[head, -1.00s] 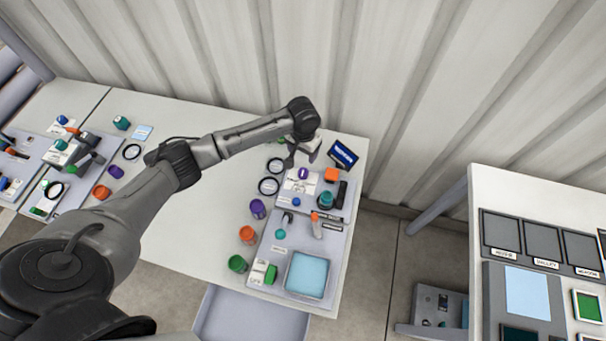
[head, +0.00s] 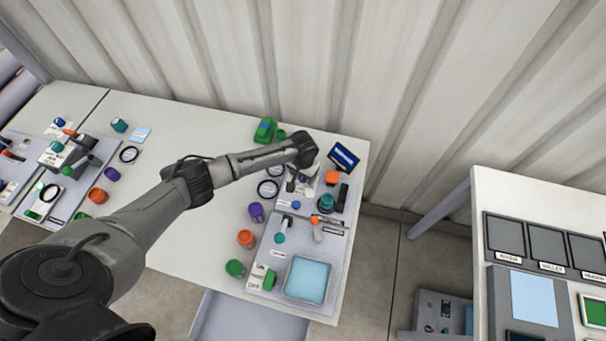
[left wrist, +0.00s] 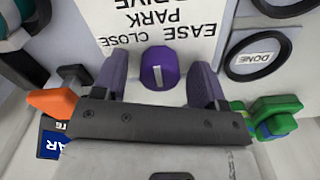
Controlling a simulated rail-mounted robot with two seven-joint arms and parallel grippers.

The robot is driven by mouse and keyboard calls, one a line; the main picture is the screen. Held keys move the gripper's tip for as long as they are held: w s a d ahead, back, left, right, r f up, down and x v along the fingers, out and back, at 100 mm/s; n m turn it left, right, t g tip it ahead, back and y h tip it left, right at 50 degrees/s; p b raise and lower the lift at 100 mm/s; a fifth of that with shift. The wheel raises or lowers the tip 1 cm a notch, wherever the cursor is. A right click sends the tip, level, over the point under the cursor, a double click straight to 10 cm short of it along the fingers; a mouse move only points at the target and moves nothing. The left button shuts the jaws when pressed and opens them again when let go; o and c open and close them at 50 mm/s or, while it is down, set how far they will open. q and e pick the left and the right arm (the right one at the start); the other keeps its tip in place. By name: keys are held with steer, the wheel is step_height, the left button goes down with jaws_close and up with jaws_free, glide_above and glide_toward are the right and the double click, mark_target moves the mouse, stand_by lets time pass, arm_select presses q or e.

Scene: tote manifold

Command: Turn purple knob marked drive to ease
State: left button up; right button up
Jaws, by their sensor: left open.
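The purple knob (left wrist: 157,62) shows in the left wrist view, with a pale pointer mark on its face. Its white label plate (left wrist: 160,22) reads DRIVE, PARK, EASE and CLOSE, upside down in this view. My left gripper (left wrist: 158,82) is open, with one finger on each side of the knob and a visible gap to each. In the head view my left gripper (head: 301,186) is over the upper part of the grey panel (head: 262,268) and hides the knob. My right gripper is not in view.
A round DONE plate (left wrist: 252,56) lies beside the label. Green items (head: 265,130) stand behind the arm. The table's middle (head: 185,245) is clear.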

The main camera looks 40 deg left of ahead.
arm_select(q)
steer(key=shift+c, duration=0.3)
steer(key=shift+c, duration=0.6)
steer(key=c, duration=0.7)
steer(key=shift+c, duration=0.2)
